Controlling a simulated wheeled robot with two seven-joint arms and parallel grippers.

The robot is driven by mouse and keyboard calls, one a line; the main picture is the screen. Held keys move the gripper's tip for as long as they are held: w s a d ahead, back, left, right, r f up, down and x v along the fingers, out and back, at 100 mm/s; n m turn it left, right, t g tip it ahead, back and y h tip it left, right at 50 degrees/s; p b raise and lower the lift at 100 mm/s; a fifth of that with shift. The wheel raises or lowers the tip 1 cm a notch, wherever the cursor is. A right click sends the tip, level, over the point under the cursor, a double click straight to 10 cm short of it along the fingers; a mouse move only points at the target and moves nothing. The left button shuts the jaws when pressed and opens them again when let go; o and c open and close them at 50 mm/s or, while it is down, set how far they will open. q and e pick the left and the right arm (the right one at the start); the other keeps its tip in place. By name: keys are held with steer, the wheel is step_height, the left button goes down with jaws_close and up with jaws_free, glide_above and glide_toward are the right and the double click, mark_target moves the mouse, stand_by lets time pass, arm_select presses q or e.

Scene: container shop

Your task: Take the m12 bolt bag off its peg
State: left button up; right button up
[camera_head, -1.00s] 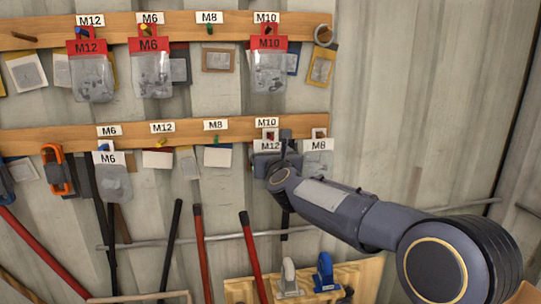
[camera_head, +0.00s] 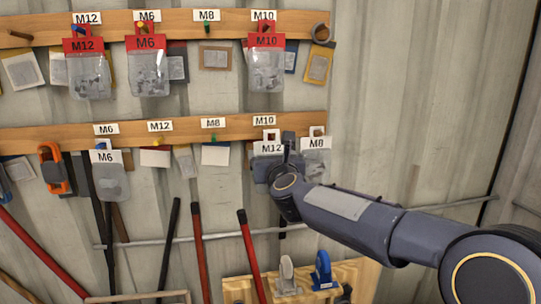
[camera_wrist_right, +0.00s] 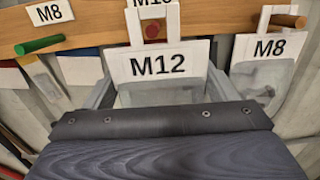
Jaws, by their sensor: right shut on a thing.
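A clear bag with a white M12 header (camera_head: 271,148) is at the lower rail, under an M10 label. My right gripper (camera_head: 274,168) is shut on this bag. In the wrist view, the M12 header (camera_wrist_right: 157,64) stands between my grey fingers (camera_wrist_right: 160,97), and the gripper body hides the bag's lower part. Its white loop frames the end of a red peg (camera_wrist_right: 152,31); I cannot tell whether the loop is still around the peg. Another M12 bag, with a red header (camera_head: 88,65), hangs on the upper rail. My left gripper is not in view.
A white M8 bag (camera_head: 315,150) hangs close on the right, with its dark peg (camera_wrist_right: 287,20). A green peg (camera_wrist_right: 40,46) sticks out on the left. A white M6 bag (camera_head: 108,175) hangs farther left. Long tool handles (camera_head: 250,255) stand below. The wall at right is bare.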

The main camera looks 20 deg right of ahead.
stand_by(0.3)
steer(key=shift+v, duration=2.55)
